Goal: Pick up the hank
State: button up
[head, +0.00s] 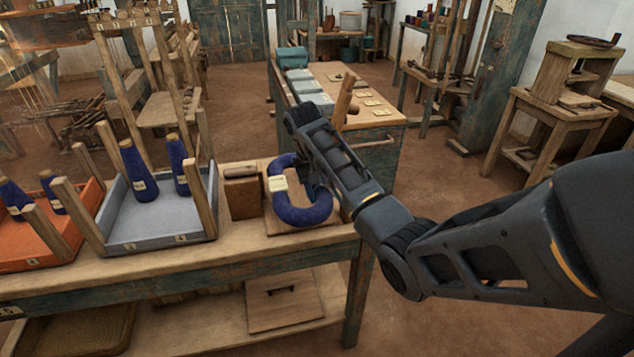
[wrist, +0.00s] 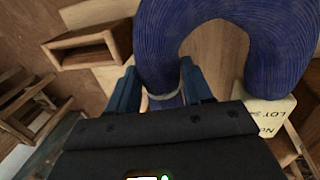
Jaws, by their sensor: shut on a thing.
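The hank (head: 303,205) is a thick dark blue ring of yarn with a cream paper tag (head: 279,184), at the right end of the near bench in the head view. In the wrist view the hank (wrist: 165,40) fills the upper middle, and its tag at the right reads "LOT". My gripper (wrist: 160,92) is shut on one strand of the hank, with a finger on each side and a pale tie between them. In the head view my gripper (head: 310,180) is at the hank's right side, partly hidden by my arm. I cannot tell whether the hank touches the board under it.
A grey tray (head: 165,243) with blue cones and an orange tray (head: 75,245) stand left on the bench (head: 250,245). A small wooden box (head: 242,195) is just left of the hank. A second table (head: 380,100) with cards stands behind. Floor at right is open.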

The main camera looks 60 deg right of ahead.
jog(key=s+a+p, duration=0.3)
jog(key=s+a, duration=0.4)
jog(key=a, duration=0.2)
jog(key=shift+s, duration=0.35)
dwell(1.1)
